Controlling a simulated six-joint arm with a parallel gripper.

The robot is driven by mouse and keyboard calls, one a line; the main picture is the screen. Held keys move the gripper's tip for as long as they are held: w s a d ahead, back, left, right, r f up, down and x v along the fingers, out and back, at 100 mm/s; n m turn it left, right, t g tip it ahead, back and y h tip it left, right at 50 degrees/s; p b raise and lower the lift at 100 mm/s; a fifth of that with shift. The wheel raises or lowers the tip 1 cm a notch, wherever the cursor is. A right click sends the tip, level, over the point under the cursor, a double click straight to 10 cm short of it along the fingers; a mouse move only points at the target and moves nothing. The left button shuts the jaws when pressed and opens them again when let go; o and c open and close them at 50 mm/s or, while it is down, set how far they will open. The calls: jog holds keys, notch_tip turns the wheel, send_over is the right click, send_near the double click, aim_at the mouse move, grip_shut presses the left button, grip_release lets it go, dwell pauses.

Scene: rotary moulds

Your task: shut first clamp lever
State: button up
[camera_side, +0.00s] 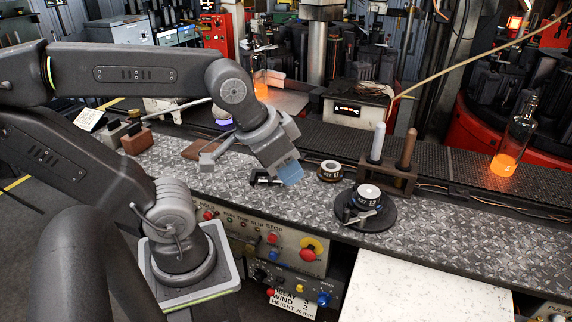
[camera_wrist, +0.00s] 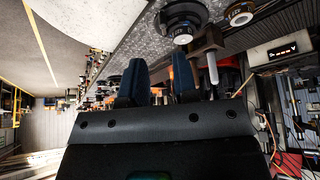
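A round black mould base (camera_side: 367,212) stands on the metal deck, with a dark pot with a pale labelled top (camera_side: 368,193) on it. A small metal lever (camera_side: 362,217) shows at its front; I cannot tell whether it is open or shut. In the wrist view the black base (camera_wrist: 182,10) is at the top, and its lever is not clear there. My gripper (camera_side: 289,172) has blue fingertips and hangs above the deck, to the left of the base and apart from it. The wrist view shows its two fingers (camera_wrist: 159,84) spread, with nothing between them.
A second labelled pot (camera_side: 330,171) and a wooden rack (camera_side: 388,176) with two upright rods stand behind the base. A small black fixture (camera_side: 263,179) lies beside my gripper. A glowing bottle (camera_side: 511,142) stands on the dark conveyor.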

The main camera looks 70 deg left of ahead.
jog(key=o, duration=0.3)
jog(key=shift+w+r, duration=0.15)
jog(key=shift+w, duration=0.15)
jog(key=m+g, duration=0.6)
send_over(347, 213)
notch_tip(347, 213, down, 3)
jog(key=f, duration=1.3)
jog(key=shift+w+a, duration=0.2)
jog(key=shift+a, duration=0.1)
jog(key=shift+c, duration=0.2)
grip_shut()
